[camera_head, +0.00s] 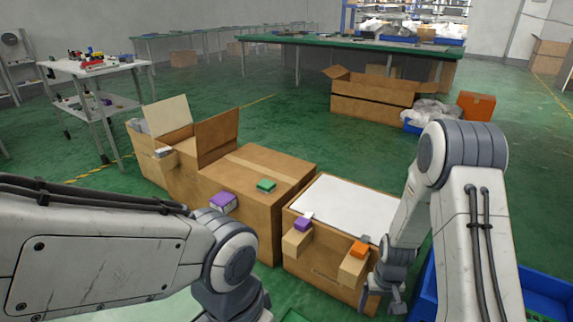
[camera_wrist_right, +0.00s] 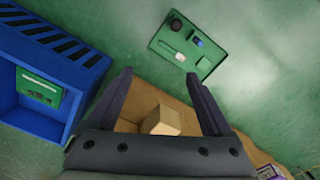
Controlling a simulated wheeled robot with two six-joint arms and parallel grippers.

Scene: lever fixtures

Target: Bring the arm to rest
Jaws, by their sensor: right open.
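My right gripper (camera_head: 390,292) hangs at the lower right in the head view, beside the front right corner of the white-topped cardboard box (camera_head: 335,207). In the right wrist view its two fingers (camera_wrist_right: 160,78) are spread, with nothing between the tips. A tan block (camera_wrist_right: 163,121) on cardboard lies beyond the gripper's base in that view. My left arm (camera_head: 110,260) crosses the lower left of the head view; its gripper is out of frame. Purple-topped (camera_head: 303,225) and orange-topped (camera_head: 358,250) pieces sit at the white-topped box's front edge.
A blue crate (camera_wrist_right: 30,60) with a green board inside is left of the gripper in the wrist view. A green plate (camera_wrist_right: 212,62) with small parts lies on the floor. Another cardboard box (camera_head: 255,170) carries a green piece (camera_head: 266,186). Open floor lies behind the boxes.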

